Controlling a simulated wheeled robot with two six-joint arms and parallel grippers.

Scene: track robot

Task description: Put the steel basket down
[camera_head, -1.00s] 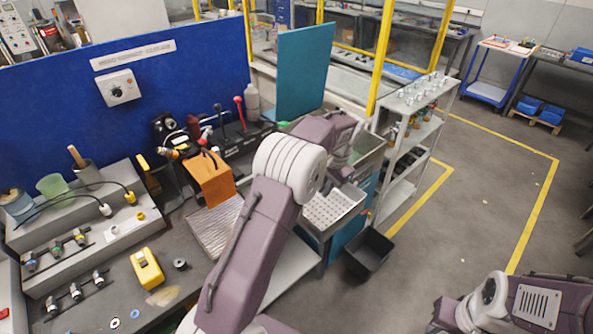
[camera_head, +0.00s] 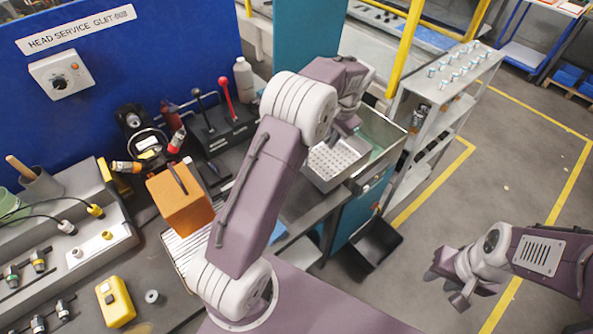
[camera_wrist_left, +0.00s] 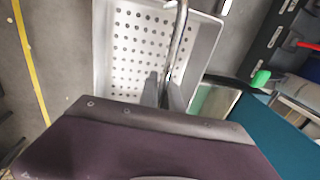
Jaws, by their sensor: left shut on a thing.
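The steel basket (camera_head: 334,162) is a shallow perforated tray with a bar handle (camera_wrist_left: 179,40). In the left wrist view the basket (camera_wrist_left: 137,55) lies just ahead of my fingers. My left gripper (camera_head: 343,130) is shut on the handle above it; its fingertips (camera_wrist_left: 163,92) show on the bar in the wrist view. The basket is beside the steel tank with greenish liquid (camera_head: 398,134), on its near-left side. I cannot tell whether its bottom touches a surface. My right gripper (camera_head: 447,287) is open and empty over the floor at the lower right.
A grey shelf rack (camera_head: 459,75) stands right of the tank. A black bin (camera_head: 372,250) is on the floor below. An orange block (camera_head: 180,200) and a yellow device (camera_head: 115,302) are on the bench.

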